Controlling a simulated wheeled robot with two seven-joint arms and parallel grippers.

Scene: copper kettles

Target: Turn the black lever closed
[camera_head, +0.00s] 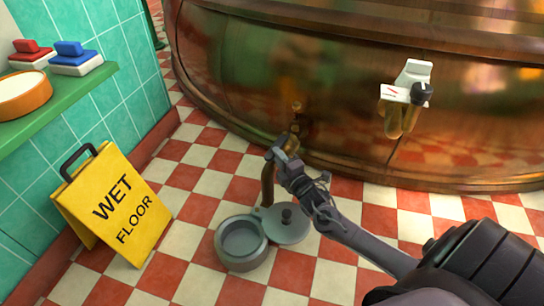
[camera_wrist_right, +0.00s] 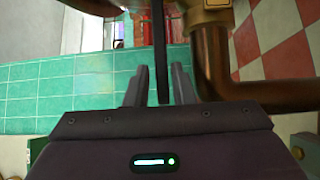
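The black lever (camera_wrist_right: 160,50) stands as a narrow dark bar between the two fingers of my right gripper (camera_wrist_right: 158,82) in the right wrist view. Gaps show on both sides of it, so the fingers are open around it and not pressed on it. In the head view my right gripper (camera_head: 277,150) is at the copper tap pipe (camera_head: 267,187) at the foot of the big copper kettle (camera_head: 290,75), and it largely hides the lever there. The pipe also shows right of the fingers in the wrist view (camera_wrist_right: 213,60). My left gripper is not in view.
A grey pot (camera_head: 242,243) and its round lid (camera_head: 287,225) are on the checkered floor under the tap. A yellow wet floor sign (camera_head: 115,205) stands left. A green shelf (camera_head: 60,105) holds brushes and a bowl. A white plate with a black knob (camera_head: 422,92) is on the kettle.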

